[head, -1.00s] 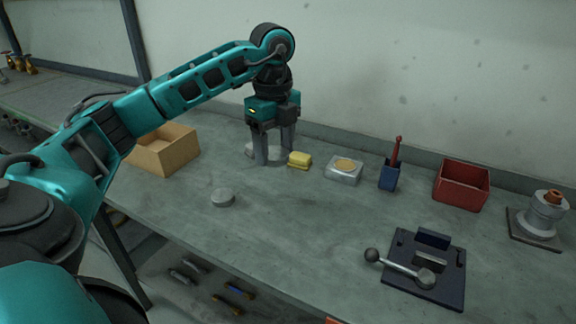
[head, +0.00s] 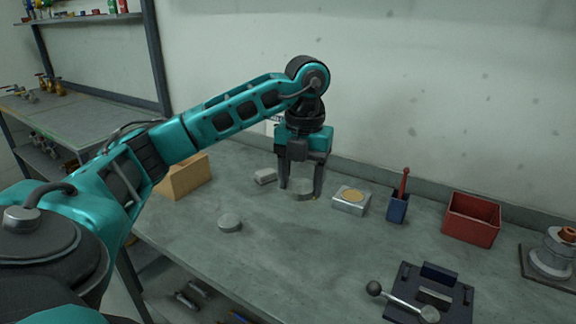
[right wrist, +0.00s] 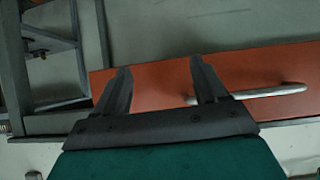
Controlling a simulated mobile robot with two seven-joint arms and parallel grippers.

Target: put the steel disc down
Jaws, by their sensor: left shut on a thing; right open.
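My left gripper (head: 303,190) points down over the back of the bench and is shut on a grey steel disc (head: 305,197), partly hidden by the fingers. The disc is low, close to the bench top; I cannot tell whether it touches. Another round grey disc (head: 230,222) lies flat on the bench, nearer and to the left. My right gripper (right wrist: 162,85) is open and empty in the right wrist view, in front of an orange-red panel with a pale bar handle (right wrist: 250,95).
A grey block (head: 265,176) and a cardboard box (head: 184,178) stand left of my left gripper. To its right are a silver block with a tan round top (head: 351,200), a blue holder (head: 397,209) and a red bin (head: 471,220). The bench middle (head: 310,255) is clear.

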